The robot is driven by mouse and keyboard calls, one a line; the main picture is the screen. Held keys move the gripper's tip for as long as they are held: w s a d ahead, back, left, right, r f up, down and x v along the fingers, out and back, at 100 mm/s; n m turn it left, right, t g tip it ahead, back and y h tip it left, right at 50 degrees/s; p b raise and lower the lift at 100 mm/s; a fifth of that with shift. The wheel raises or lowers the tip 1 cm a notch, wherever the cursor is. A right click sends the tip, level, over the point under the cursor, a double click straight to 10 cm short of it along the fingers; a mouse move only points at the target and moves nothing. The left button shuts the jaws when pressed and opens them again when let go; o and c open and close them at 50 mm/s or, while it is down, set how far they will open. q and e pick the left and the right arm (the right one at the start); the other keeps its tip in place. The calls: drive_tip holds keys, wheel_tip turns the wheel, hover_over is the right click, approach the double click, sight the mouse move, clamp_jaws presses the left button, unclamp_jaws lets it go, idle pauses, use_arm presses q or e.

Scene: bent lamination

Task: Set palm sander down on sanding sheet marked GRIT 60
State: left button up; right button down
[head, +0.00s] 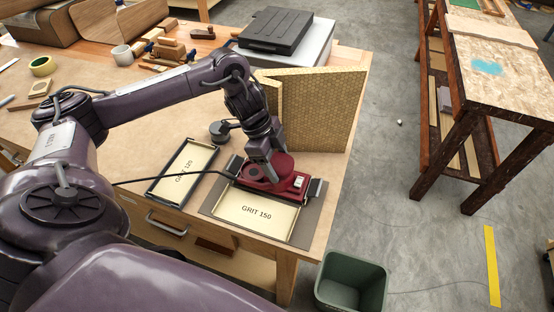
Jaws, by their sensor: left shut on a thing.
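The dark red palm sander (291,178) sits at the back edge of the sheet marked GRIT 150 (257,211), over its dark plate. I cannot tell whether its base touches the sheet. My left gripper (264,172) points down from above and is shut on the sander. A second sheet (183,169), whose label looks like GRIT 120, lies in a dark frame to the left. No label reading GRIT 60 can be made out. A dark cord runs left from the sander. My right gripper is not in view.
A tan patterned panel (325,98) stands upright just behind the sander. A dark round object (219,132) is near its left end. A green bin (351,284) stands on the floor by the front right corner.

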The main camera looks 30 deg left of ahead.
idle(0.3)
use_arm(q)
drive_tip(key=o, duration=1.3)
drive_tip(key=shift+f, duration=0.1)
drive_tip(key=o, duration=0.3)
drive_tip(key=shift+s+f, duration=0.1)
wheel_tip(320, 180, up, 7)
drive_tip(key=p, duration=0.7)
